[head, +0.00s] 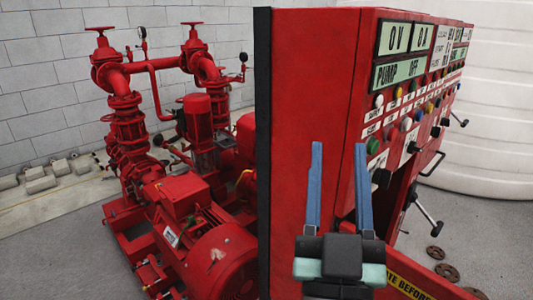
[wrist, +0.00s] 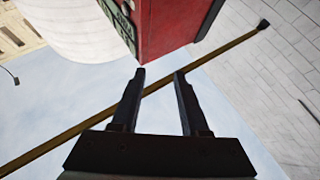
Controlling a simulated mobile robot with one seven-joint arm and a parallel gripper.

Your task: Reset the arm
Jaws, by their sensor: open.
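My gripper (head: 338,150) is in the lower middle of the head view, in front of the side of the red control cabinet (head: 310,90). Its two blue fingers point up and stand apart with nothing between them. In the wrist view my gripper (wrist: 159,74) shows two dark fingers, also apart and empty. A corner of the red cabinet (wrist: 170,25) shows beyond the fingertips there. My gripper appears clear of the cabinet, but the exact gap cannot be told.
The cabinet front carries displays (head: 397,38), buttons and dark handles (head: 427,212). Red pumps and a motor (head: 220,262) stand at left. A white tank (head: 500,110) is behind at right. Several round handwheels (head: 447,272) lie on the grey floor. A yellow pole (wrist: 70,134) crosses the wrist view.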

